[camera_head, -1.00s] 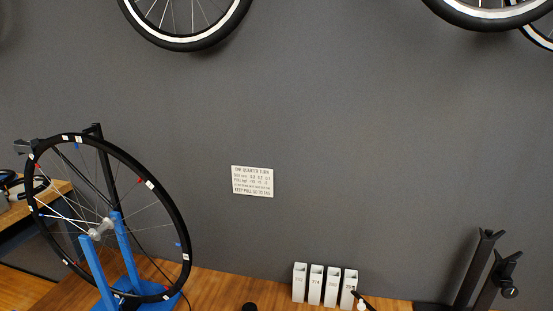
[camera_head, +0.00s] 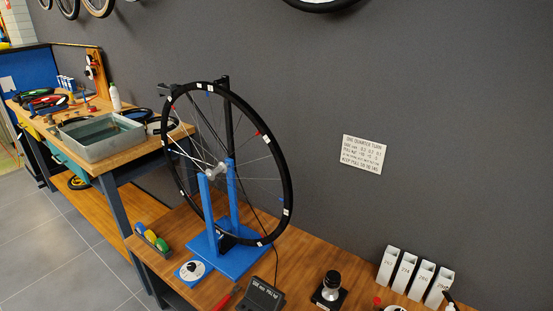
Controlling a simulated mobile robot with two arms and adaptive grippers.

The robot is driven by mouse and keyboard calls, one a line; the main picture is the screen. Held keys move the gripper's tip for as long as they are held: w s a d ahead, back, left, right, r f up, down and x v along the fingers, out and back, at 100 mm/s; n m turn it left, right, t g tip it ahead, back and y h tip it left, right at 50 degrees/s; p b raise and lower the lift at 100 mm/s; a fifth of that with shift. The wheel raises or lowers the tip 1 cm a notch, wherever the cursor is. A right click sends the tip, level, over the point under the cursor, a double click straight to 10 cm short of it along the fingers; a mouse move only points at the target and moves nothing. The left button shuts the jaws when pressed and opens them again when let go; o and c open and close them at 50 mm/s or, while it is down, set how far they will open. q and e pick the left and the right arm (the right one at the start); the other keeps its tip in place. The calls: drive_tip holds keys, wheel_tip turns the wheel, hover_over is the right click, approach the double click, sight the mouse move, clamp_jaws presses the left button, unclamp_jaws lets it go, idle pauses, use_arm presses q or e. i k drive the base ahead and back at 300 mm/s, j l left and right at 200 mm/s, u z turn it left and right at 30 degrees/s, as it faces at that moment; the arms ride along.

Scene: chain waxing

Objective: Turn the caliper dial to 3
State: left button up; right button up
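A small round dial (camera_head: 192,270) with a white face and a dark centre sits on a blue plate at the front left foot of the wheel stand. Its numbers and setting are too small to read. The blue truing stand (camera_head: 208,216) stands on the wooden bench and holds an upright black-rimmed wheel (camera_head: 286,190) with several small white tags and a few coloured marks. Neither of my grippers shows in the head view.
A black box with a lettered display (camera_head: 264,294), a red-handled tool (camera_head: 226,298) and a black-and-silver device (camera_head: 329,290) lie near the bench's front. Several white boxes (camera_head: 405,270) stand at right. Coloured items in a holder (camera_head: 152,238) lie left of the dial. Another bench holds a metal tray (camera_head: 100,150).

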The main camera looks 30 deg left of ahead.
sight(191, 267)
drive_tip(key=u, duration=1.75)
drive_tip(key=i+j+z, duration=0.15)
drive_tip(key=z, duration=0.3)
drive_tip(key=i+j+z, duration=0.1)
drive_tip(key=z, duration=0.3)
drive_tip(key=j, duration=0.1)
